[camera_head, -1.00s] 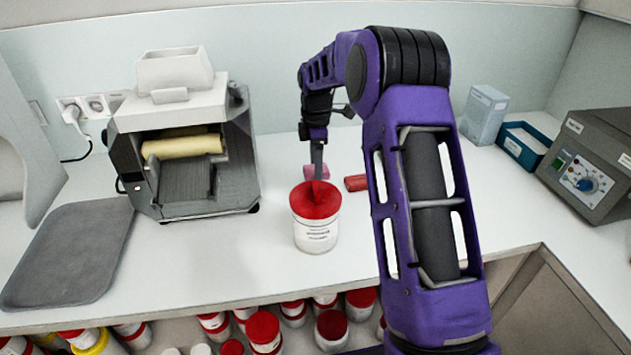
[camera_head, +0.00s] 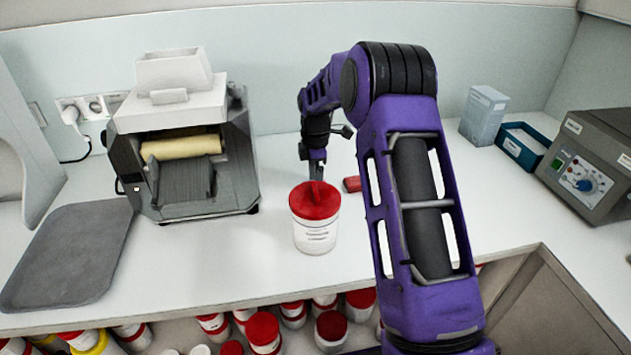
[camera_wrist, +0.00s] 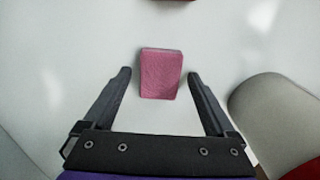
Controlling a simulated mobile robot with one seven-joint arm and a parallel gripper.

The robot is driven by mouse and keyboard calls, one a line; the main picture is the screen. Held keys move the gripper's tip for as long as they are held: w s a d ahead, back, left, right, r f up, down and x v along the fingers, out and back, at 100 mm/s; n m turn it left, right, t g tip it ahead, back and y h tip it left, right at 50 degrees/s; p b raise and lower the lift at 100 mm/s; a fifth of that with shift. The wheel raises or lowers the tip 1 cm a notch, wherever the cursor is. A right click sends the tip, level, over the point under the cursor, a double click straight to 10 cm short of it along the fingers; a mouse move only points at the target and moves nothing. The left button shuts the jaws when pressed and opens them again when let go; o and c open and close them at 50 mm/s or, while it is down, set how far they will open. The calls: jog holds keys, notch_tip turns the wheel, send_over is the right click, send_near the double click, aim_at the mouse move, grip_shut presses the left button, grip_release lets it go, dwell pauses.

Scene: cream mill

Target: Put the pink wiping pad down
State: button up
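The pink wiping pad (camera_wrist: 160,73) lies flat on the white worktop in the wrist view, between the fingertips of my gripper (camera_wrist: 160,75). There is a gap on both sides of the pad, so my gripper is open and not clamping it. In the head view my gripper (camera_head: 316,170) points down just behind the red-lidded white jar (camera_head: 316,235). The pad is hidden there behind the jar and gripper.
The jar stands close on the right in the wrist view (camera_wrist: 275,112). A red cylinder (camera_head: 352,184) lies right of my gripper. A roller machine (camera_head: 185,150) and grey tray (camera_head: 70,255) are left; a blue bin (camera_head: 523,146) and control box (camera_head: 590,165) are right.

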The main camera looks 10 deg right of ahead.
notch_tip(320, 180, up, 12)
jog(key=shift+r, duration=0.2)
dwell(0.4)
